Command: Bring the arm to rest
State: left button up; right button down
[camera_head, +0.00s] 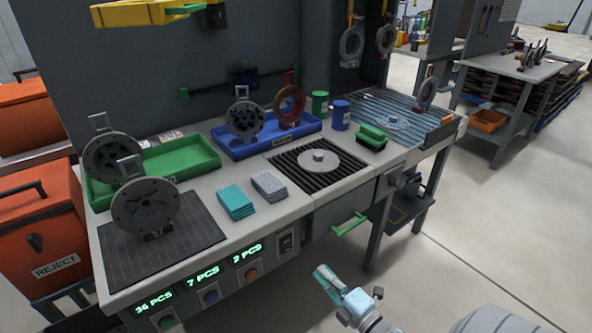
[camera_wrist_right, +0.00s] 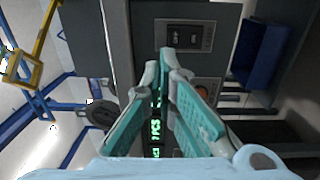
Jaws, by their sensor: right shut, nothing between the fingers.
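My right gripper (camera_head: 328,279) is in front of the workbench, near the bottom middle of the head view, over the floor and clear of the bench. In the right wrist view its two teal fingers (camera_wrist_right: 165,62) come together at the tips, with nothing between them. Behind the fingertips, that view shows the bench's front panel with green lit digits and a switch plate (camera_wrist_right: 187,37). My left gripper does not show in either view.
The workbench (camera_head: 290,209) carries a green tray (camera_head: 190,157), a blue tray (camera_head: 245,152), several round metal parts, cloths and cans. A green handle (camera_head: 350,224) juts from its front. Orange reject bins (camera_head: 45,235) stand at the left. Floor at the right is open.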

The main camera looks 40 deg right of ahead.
jog(key=s+d+f+m+g+h+p, duration=0.1)
jog(key=s+f+m+g+p, duration=0.1)
jog(key=s+f+m+g, duration=0.6)
jog(key=s+d+f+m+g+h+p, duration=0.15)
jog(key=s+f+m, duration=0.4)
jog(key=f, duration=0.75)
jog(key=s+a+f+m+g+y+p, duration=0.1)
jog(key=s+a+f+m+g+p, duration=0.1)
jog(key=s+a, duration=0.4)
jog(key=s+a+f+m+g+p, duration=0.1)
jog(key=s+a+g+p, duration=0.3)
jog(key=s, duration=0.9)
jog(key=shift+s+a+f+m+g+y, duration=0.4)
jog(key=shift+a+m+g, duration=0.15)
jog(key=shift+a+g, duration=0.3)
